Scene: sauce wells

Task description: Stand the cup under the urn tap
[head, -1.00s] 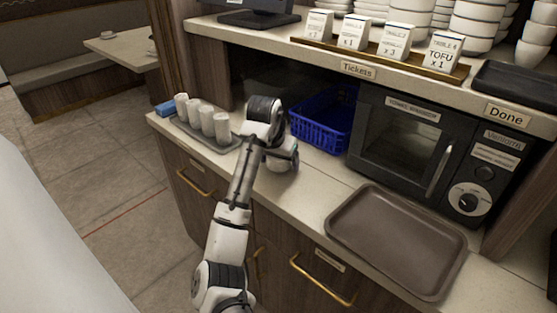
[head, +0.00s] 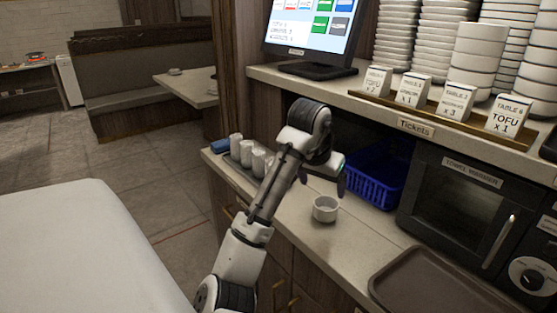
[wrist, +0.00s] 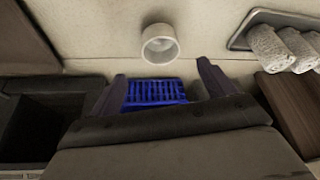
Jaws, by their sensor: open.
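A small white cup (head: 325,208) stands upright on the counter, in front of the blue basket. It also shows in the wrist view (wrist: 159,45), near the top middle. My gripper (head: 322,181) is above and just behind the cup in the head view, apart from it. In the wrist view my gripper's fingers (wrist: 162,75) are spread wide with nothing between them, and the cup lies beyond the fingertips. No urn or tap can be made out in either view.
A blue basket (head: 377,178) and a dark towel warmer (head: 462,205) stand at the counter's back. A brown tray (head: 440,292) lies front right. A tray of rolled white towels (head: 240,170) is left. Tickets and stacked bowls fill the shelf above. Counter between cup and brown tray is clear.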

